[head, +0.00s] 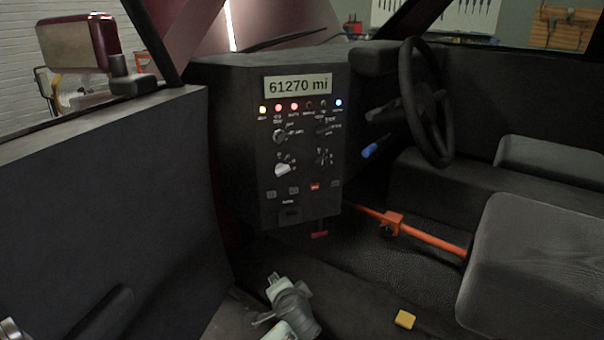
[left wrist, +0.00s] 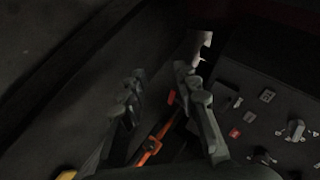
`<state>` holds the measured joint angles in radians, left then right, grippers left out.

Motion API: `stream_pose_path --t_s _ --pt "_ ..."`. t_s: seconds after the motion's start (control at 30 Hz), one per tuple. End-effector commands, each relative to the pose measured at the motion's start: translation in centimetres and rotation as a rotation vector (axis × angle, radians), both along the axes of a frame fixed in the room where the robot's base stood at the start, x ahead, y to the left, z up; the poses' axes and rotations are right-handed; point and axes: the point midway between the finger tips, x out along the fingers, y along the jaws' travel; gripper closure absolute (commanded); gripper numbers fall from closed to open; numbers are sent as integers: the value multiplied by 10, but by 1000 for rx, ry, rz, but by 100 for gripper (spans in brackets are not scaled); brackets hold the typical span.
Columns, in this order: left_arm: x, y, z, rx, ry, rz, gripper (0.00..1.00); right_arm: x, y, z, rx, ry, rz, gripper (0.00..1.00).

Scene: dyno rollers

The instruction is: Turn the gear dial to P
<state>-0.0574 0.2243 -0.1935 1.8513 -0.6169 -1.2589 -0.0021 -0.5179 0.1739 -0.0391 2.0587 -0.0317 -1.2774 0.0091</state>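A dark dashboard panel (head: 303,210) carries several dials in two rows. They include an upper left dial (head: 279,135), an upper right dial (head: 323,130), a lower left dial (head: 282,168) with a pale pointer, and a lower right dial (head: 323,157). Their labels are too small to read, so I cannot tell which is the gear dial or its setting. My left gripper (head: 274,290) is below the panel, apart from it. In the left wrist view the gripper (left wrist: 163,95) has its fingers apart with nothing between them; lower dials (left wrist: 297,128) show at right. My right gripper is not in view.
An orange bar (head: 435,240) crosses the footwell right of the panel. A steering wheel (head: 426,103) and seats (head: 540,265) stand at right. A door (head: 105,190) closes off the left. A small yellow block (head: 405,319) lies low. Space before the panel is clear.

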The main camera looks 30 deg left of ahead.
Motion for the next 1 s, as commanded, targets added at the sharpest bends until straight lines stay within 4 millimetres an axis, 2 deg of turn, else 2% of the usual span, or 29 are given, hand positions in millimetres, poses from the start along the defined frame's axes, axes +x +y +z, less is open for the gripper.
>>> stream_pose_path --t_s 0.03,0.1,0.2,0.3,0.37,0.5,0.8,1.0 --pt "29 7 34 88 -61 -1 69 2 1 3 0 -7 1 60" --pt "60 15 80 210 -134 4 69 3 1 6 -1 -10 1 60" --pt "92 23 144 368 -229 21 69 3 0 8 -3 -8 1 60" --pt "108 25 189 477 -293 39 69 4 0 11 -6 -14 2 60" --pt "113 26 205 514 -316 47 69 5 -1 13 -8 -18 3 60" --pt "120 32 217 543 -330 54 69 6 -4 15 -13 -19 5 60" --pt "149 68 216 541 -328 53 69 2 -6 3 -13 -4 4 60" --pt "162 83 215 538 -328 52 69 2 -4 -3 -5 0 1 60"
